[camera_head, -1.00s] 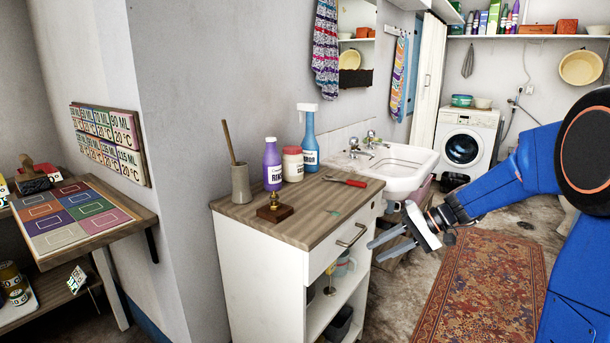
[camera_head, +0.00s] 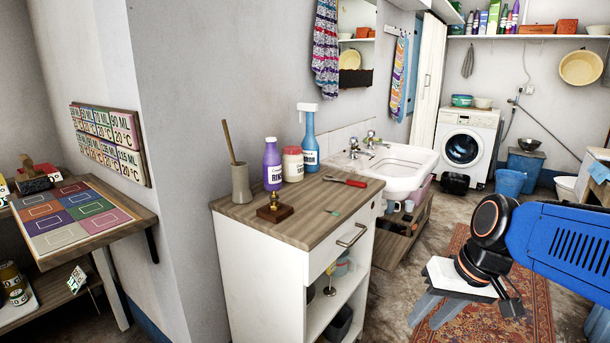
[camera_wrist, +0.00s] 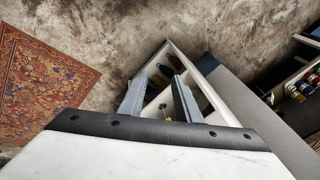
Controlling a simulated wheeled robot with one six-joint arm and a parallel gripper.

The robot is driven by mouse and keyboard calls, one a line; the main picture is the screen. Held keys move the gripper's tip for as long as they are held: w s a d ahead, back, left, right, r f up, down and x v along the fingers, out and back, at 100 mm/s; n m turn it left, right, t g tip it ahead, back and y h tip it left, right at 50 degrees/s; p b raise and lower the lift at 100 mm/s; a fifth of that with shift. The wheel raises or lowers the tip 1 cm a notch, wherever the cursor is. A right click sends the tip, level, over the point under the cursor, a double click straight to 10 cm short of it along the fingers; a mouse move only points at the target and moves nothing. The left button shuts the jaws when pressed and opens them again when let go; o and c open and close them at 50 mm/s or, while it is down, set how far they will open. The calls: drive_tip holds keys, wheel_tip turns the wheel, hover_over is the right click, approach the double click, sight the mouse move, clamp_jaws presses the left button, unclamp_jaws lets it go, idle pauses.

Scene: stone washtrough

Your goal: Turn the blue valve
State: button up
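I cannot make out a blue valve in either view. Two chrome taps, a left one (camera_head: 354,148) and a right one (camera_head: 371,139), stand at the back of the white sink (camera_head: 408,182); any colour marks on them are too small to tell. My gripper (camera_head: 423,322) is low over the rug, in front of the cabinet and well apart from the sink. Its two grey fingers are spread and empty, pointing down and to the left. In the wrist view my gripper (camera_wrist: 160,80) is also open, with the white cabinet's shelves beyond the fingers.
A white cabinet (camera_head: 262,270) with a wooden top holds bottles, a red-handled tool (camera_head: 346,182) and a brass piece on a block (camera_head: 274,208). A low wooden shelf (camera_head: 402,240) is below the sink. A patterned rug (camera_head: 455,243) covers open floor. A washing machine (camera_head: 467,148) stands behind.

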drive_tip(key=s+d+f+t+h, duration=0.1)
drive_tip(key=s+d, duration=0.3)
drive_tip(key=s, duration=0.4)
drive_tip(key=shift+d+t+h, duration=0.25)
drive_tip(key=shift+t+h, duration=0.35)
drive_tip(key=shift+h, duration=0.3)
idle(0.6)
